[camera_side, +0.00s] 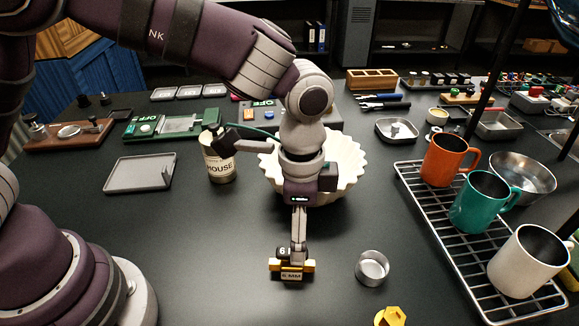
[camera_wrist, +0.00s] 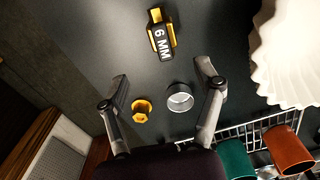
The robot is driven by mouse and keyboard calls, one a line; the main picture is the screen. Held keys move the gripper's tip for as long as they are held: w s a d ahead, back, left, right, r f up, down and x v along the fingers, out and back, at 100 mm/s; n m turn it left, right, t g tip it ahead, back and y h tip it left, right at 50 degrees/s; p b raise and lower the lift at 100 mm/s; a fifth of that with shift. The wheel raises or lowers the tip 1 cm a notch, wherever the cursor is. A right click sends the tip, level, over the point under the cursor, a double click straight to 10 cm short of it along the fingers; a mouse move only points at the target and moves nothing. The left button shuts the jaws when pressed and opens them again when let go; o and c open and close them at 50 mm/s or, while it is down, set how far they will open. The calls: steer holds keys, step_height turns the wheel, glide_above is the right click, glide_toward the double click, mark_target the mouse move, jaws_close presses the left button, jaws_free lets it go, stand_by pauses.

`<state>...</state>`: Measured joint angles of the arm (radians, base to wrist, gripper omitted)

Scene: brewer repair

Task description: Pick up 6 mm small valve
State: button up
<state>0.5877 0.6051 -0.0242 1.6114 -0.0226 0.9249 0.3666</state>
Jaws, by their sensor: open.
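The 6 mm small valve (camera_side: 292,270) is a black and yellow block with "6 MM" lettering, on the dark table. In the wrist view the valve (camera_wrist: 161,36) lies at top centre, beyond my fingertips. My gripper (camera_wrist: 162,78) is open, its two fingers spread wide with nothing held. In the side view my gripper (camera_side: 299,240) points down and overlaps the back of the valve in the picture. I cannot tell its height above the table, and no contact is clear.
A metal ring-shaped cup (camera_side: 372,267) and a yellow hexagonal part (camera_side: 391,317) are near the valve. A white fluted bowl (camera_side: 348,165) stands behind my gripper. A wire rack (camera_side: 415,198) with mugs is at right, a labelled can (camera_side: 219,165) at left.

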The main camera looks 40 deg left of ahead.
steer(key=f, duration=0.6)
steer(key=a+f, duration=0.1)
steer(key=f, duration=0.2)
jaws_close()
